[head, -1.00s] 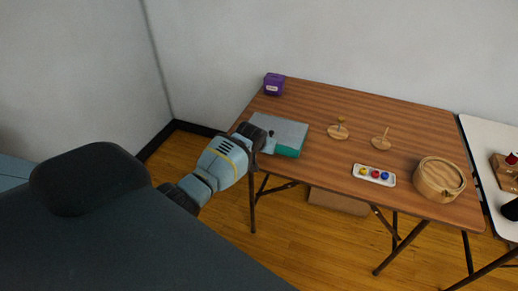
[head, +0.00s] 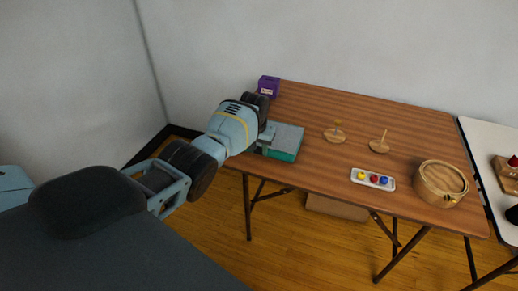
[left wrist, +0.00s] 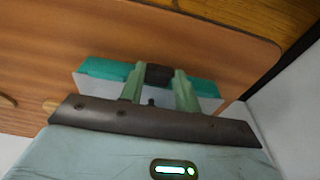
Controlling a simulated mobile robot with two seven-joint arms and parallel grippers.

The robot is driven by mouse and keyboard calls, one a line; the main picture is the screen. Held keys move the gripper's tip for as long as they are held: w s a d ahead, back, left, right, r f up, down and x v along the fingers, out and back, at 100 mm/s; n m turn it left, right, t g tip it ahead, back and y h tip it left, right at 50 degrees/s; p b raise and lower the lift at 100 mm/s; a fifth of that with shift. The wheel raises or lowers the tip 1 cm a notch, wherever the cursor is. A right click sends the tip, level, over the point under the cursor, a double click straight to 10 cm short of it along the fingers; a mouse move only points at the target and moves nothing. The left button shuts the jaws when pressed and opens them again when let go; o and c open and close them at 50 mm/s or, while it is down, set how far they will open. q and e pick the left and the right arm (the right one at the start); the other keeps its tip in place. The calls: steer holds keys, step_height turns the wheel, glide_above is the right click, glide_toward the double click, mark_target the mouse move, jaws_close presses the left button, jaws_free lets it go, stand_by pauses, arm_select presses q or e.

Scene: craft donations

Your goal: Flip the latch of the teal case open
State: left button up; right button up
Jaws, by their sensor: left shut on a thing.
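The teal case (head: 287,143) with a grey top lies at the near left edge of the wooden table. My left gripper (head: 265,142) is at its left part and hides some of it. In the left wrist view, the case (left wrist: 105,68) shows teal along its far side and light grey nearer. There the two green fingers of my left gripper (left wrist: 159,76) are shut on the dark latch (left wrist: 159,73), one finger on each side of it. Whether the latch is flipped cannot be told. My right gripper is not in view.
On the wooden table (head: 325,110) stand a purple box (head: 268,86), two wooden stands (head: 334,135) (head: 379,146), a white tray (head: 360,183) with coloured balls and a round wooden box (head: 441,183). A white table (head: 486,150) adjoins at right.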

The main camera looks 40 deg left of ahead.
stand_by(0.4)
arm_select(q)
steer(key=o, duration=0.9)
steer(key=shift+o, duration=0.5)
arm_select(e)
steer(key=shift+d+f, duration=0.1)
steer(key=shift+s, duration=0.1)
arm_select(q)
step_height(320, 180, up, 8)
steer(key=s+p, duration=0.1)
steer(key=p, duration=0.1)
steer(key=shift+d+f+p, duration=0.15)
steer(key=shift+p, duration=0.25)
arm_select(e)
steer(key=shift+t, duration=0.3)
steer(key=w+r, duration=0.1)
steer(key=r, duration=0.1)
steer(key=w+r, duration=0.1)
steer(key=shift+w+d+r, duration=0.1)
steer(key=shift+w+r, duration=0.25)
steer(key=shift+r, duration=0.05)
arm_select(q)
steer(key=shift+s, duration=0.1)
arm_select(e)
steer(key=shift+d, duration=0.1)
